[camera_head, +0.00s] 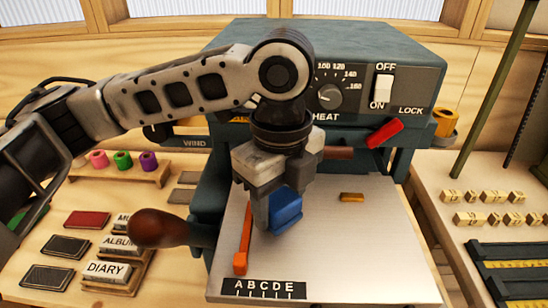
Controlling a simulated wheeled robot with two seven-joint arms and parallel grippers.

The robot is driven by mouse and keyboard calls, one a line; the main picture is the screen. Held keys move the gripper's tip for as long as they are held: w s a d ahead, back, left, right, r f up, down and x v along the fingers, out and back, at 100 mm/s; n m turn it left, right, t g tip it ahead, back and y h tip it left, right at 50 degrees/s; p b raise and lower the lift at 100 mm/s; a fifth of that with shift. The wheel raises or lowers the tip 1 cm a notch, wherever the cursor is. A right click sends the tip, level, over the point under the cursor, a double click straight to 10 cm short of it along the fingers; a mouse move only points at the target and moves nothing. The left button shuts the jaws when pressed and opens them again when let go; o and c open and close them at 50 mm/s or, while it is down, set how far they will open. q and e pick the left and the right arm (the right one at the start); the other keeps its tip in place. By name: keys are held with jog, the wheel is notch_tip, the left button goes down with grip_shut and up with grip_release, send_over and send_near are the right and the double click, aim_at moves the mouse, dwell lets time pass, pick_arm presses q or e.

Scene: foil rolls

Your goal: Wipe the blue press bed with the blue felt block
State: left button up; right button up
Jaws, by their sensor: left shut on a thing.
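The press (330,45) is dark blue-teal and stands in the middle. Its flat bed (345,255) looks pale grey in front of it. My left gripper (272,212) comes in from the upper left, points down over the left-middle of the bed, and is shut on the blue felt block (287,212). The block is at or just above the bed surface; I cannot tell if it touches. The gripper partly hides the block. My right gripper is not in view.
An orange strip (242,240) and an ABCDE label strip (263,289) lie on the bed's left and front. A small gold bar (352,197) lies right of the block. A wooden-knobbed handle (158,228) juts out left. Letter blocks (490,218) stand at right.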

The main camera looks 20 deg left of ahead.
pick_arm(q)
jog(key=shift+d+r, duration=0.1)
jog(key=shift+r, duration=3.9)
